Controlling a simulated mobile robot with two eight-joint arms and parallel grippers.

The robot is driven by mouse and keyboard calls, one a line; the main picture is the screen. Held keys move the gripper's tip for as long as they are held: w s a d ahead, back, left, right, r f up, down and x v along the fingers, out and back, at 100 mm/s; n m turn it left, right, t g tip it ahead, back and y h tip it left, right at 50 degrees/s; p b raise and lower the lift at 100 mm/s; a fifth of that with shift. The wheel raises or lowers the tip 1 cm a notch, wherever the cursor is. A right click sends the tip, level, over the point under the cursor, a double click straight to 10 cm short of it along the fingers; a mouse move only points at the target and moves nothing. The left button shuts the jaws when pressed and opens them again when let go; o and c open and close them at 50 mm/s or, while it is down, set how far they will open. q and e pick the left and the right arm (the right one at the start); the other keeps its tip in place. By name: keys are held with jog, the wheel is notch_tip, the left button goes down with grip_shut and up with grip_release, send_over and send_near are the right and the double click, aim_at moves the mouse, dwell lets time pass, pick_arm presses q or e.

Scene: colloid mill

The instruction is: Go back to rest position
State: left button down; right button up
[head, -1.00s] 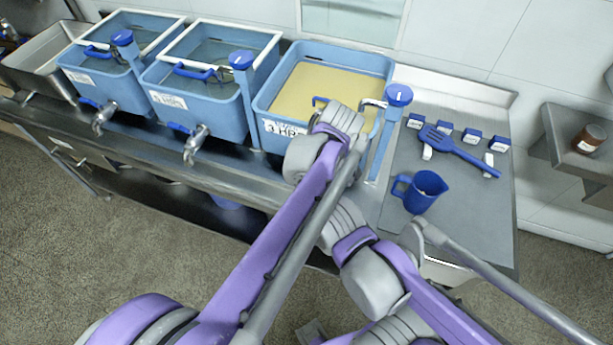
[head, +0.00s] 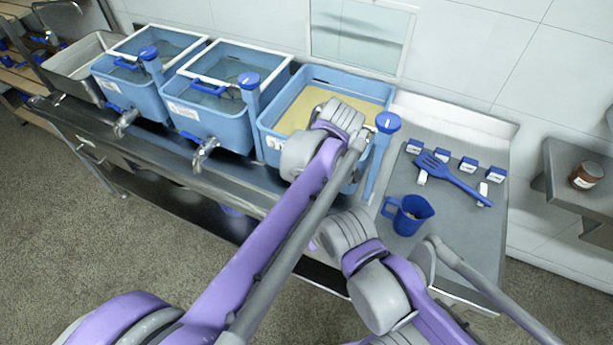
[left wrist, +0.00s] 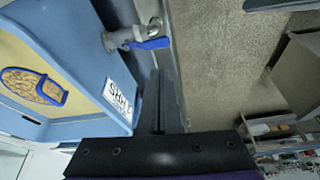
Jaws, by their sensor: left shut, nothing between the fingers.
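My left arm reaches from the lower left across the bench front to the third blue tank (head: 388,92), which holds a yellow liquid. Its gripper is hidden behind the arm in the head view. In the left wrist view my left gripper (left wrist: 160,100) is shut and empty, apart from the tank (left wrist: 90,50) with its white label, tap and blue tap handle. My right arm is folded at the lower right of the head view, in front of the bench. My right gripper does not show.
Two more blue tanks (head: 128,88) with white rims stand left on the steel bench (head: 440,125). A blue jug (head: 410,215), a slotted blue spatula (head: 455,178) and several small blue-and-white blocks lie right. A brown jar (head: 586,175) sits on a wall shelf. Floor is open at left.

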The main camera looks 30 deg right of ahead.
pick_arm(q)
jog(key=a+r+m+h, duration=0.1)
jog(key=a+r+m, duration=0.1)
jog(key=a, duration=2)
jog(key=s+a+f+m+t, duration=0.1)
jog(key=s+a+f+m, duration=0.1)
jog(key=s+a, duration=0.3)
jog(key=s+a+f+m+t, duration=0.1)
jog(key=s+a+f, duration=0.3)
jog(key=a, duration=0.8)
jog(key=shift+s+a+f+m+t+h, duration=0.2)
jog(key=shift+s+a+m+t+h, duration=0.15)
jog(key=shift+s, duration=0.8)
